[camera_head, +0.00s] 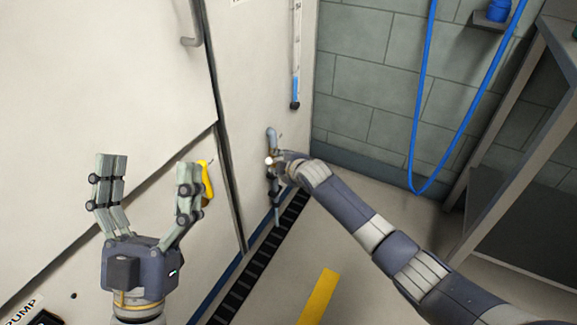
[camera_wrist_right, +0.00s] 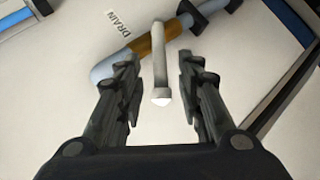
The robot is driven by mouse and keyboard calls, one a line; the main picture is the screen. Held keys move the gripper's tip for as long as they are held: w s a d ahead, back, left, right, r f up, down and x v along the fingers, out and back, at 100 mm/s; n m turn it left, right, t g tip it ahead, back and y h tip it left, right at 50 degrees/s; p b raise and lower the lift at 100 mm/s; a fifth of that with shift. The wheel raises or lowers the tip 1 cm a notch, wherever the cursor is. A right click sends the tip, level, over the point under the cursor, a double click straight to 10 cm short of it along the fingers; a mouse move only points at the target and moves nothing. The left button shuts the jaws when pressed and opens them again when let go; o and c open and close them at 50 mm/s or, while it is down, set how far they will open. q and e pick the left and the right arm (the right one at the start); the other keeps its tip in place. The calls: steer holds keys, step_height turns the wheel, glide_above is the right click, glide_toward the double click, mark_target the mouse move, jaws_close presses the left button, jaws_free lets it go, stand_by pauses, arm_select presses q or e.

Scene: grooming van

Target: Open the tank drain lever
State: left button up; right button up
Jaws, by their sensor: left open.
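The drain lever (camera_wrist_right: 159,62) is a pale grey bar with a rounded white end, on a brass valve (camera_wrist_right: 138,48) in a grey pipe (camera_wrist_right: 105,70) beside the word DRAIN. In the right wrist view my right gripper (camera_wrist_right: 160,62) is open, one finger on each side of the lever, with visible gaps. In the head view my right gripper (camera_head: 272,163) is at the pipe (camera_head: 272,136) low on the pale wall, and its hand mostly hides the valve. My left gripper (camera_head: 148,166) is open and empty, raised in front of the pale panels at the left.
A yellow handle (camera_head: 206,184) shows behind my left gripper's right finger. A gauge tube with blue liquid (camera_head: 296,90) is above the pipe. A black slotted strip (camera_head: 245,278) runs along the floor. A blue hose (camera_head: 419,100) hangs by a shelf frame (camera_head: 515,130) at the right.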

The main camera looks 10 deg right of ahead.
steer(key=v, duration=0.7)
steer(key=shift+s+d, duration=0.1)
